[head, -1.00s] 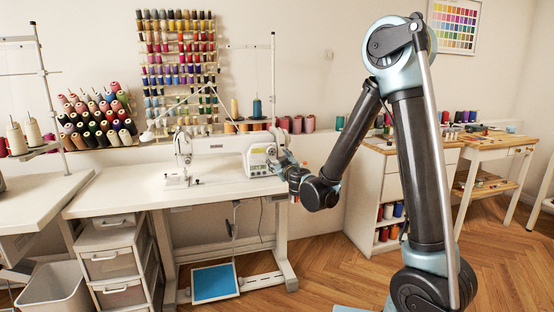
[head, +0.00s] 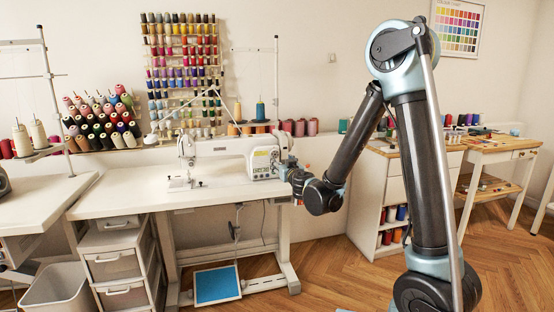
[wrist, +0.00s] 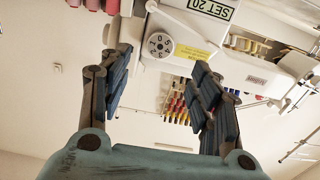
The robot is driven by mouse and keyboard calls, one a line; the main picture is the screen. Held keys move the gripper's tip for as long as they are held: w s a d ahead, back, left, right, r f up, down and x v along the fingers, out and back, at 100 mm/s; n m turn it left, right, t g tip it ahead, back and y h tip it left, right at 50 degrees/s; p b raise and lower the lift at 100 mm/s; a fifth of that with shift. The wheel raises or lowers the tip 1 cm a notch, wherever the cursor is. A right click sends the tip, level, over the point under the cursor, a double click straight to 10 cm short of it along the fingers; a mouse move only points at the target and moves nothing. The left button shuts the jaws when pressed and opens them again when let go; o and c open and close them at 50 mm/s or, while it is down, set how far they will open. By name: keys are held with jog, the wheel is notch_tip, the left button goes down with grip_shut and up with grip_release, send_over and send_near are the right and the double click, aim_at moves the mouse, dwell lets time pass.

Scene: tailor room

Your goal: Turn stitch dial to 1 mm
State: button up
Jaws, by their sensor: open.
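The white sewing machine (head: 225,147) stands on its white table in the head view. In the wrist view, which looks tipped over, its round stitch dial (wrist: 159,45) is a pale disc with dark numbers, beside a yellow label and a "SET 20" panel. The dial's setting is too small to read surely. My gripper (wrist: 161,62) is open, with blue-padded fingers on either side of the dial in the picture. I cannot tell whether they touch it. In the head view my gripper (head: 287,167) is at the machine's right end, and the dial cannot be made out there.
The white sewing table (head: 110,202) has clear room left of the machine. Thread cones (head: 300,127) stand behind its right end. A thread rack (head: 185,75) hangs on the wall. A wooden-topped cabinet (head: 368,195) stands to the right, behind my arm.

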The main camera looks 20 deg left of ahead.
aim_at(275, 154)
jog(key=x, duration=0.9)
jog(key=shift+w+a, duration=0.1)
jog(key=shift+w, duration=0.15)
jog(key=shift+c, duration=0.2)
jog(key=c, duration=1)
